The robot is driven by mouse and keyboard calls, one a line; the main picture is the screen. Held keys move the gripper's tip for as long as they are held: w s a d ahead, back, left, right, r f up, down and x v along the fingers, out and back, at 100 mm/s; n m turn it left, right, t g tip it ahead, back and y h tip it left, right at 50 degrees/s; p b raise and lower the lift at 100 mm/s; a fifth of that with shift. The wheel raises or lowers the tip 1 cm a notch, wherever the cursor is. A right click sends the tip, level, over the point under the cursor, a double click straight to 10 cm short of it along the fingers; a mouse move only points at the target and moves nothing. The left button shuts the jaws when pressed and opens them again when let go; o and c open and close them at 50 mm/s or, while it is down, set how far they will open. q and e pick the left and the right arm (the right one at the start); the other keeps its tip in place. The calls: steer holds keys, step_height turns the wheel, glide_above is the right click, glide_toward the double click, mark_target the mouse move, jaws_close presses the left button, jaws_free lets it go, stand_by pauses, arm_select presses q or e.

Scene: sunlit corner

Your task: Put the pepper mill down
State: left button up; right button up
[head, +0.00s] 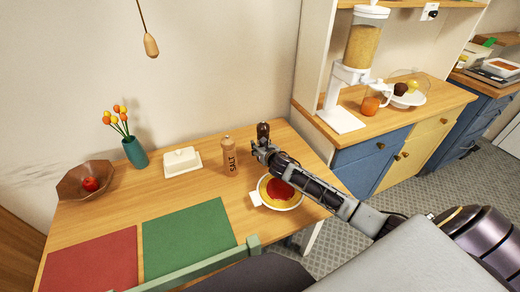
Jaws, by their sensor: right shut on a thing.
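The dark brown pepper mill (263,130) stands upright at the back right of the wooden table (105,213). My right gripper (262,147) is shut on it, and the gripper hides its lower part. I cannot tell whether its base touches the table. A light wooden salt mill (230,157) marked SALT stands just left of the gripper. My left gripper is not in view.
A bowl of red and yellow food (291,202) sits under my right forearm. A white butter dish (182,161), teal vase (135,152) and wooden bowl (70,184) stand further left. Red (90,262) and green (188,238) mats lie in front. A chair back (200,268) borders the near edge.

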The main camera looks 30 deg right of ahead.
steer(key=shift+f, duration=0.7)
steer(key=o, duration=1.4)
steer(key=shift+c, duration=0.2)
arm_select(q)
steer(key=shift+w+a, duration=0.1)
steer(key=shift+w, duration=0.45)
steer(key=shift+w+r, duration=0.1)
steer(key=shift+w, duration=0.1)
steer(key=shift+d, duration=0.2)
arm_select(e)
steer(key=shift+s, duration=0.1)
